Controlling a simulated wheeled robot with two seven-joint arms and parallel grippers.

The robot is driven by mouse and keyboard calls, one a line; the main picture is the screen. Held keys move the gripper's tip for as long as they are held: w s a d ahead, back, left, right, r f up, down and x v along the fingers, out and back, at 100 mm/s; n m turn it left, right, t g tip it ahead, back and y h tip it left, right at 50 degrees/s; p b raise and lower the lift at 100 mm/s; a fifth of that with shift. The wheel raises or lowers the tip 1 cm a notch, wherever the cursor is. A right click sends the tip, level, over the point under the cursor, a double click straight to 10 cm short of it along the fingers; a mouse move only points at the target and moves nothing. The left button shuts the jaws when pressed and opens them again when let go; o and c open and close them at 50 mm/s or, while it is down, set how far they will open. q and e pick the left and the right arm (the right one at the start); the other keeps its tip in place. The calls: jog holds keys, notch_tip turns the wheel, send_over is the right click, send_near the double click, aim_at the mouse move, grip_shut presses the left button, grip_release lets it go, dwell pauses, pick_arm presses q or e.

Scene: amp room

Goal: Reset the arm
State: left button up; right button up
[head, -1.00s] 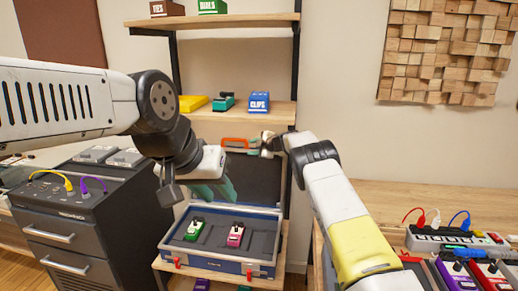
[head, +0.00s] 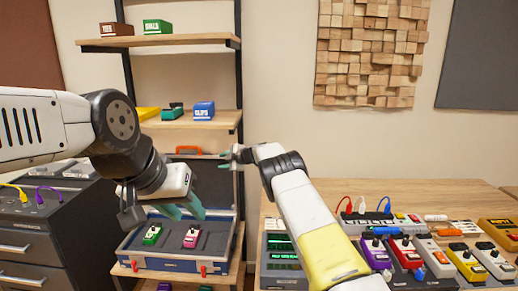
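My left gripper (head: 184,210) hangs over the open blue pedal case (head: 185,264), its two teal fingers pointing down and spread apart with nothing between them. My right gripper (head: 230,160) is farther back, beside the case's raised lid, pointing left. Its fingers are small and partly turned away, so their gap is unclear. A green pedal (head: 152,235) and a pink pedal (head: 191,237) sit in the case below my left gripper.
Shelves (head: 190,119) behind hold boxes and pedals. A dark drawer cabinet (head: 35,245) stands left. The wooden desk (head: 400,192) on the right carries a power strip (head: 378,222) and several pedals.

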jog(key=w+d+r+m+t+h, duration=0.1)
jog(key=d+r+m+t+h, duration=0.45)
jog(key=d+r, duration=1.4)
jog(key=s+d+r+m+h, duration=0.4)
jog(key=s+d+r+m, duration=0.6)
jog(key=s+d, duration=0.2)
jog(key=s+d+f+m+g, duration=0.1)
jog(key=s+d+m+g, duration=0.1)
jog(key=s, duration=0.8)
jog(key=s+d+m+g, duration=0.1)
jog(key=s+d+m, duration=0.2)
jog(key=s, duration=0.7)
jog(key=s+a+f+g, duration=0.1)
jog(key=s+f, duration=0.3)
jog(key=s, duration=0.6)
jog(key=s+a+f+m+g+y, duration=0.1)
jog(key=s+a+f+g, duration=0.1)
jog(key=s, duration=0.8)
jog(key=s+a+f+g, duration=0.2)
jog(key=s+f, duration=0.4)
jog(key=s, duration=0.3)
jog(key=shift+s+a+f+y, duration=0.15)
jog(key=shift+s+a+y, duration=0.25)
jog(key=shift+a, duration=0.3)
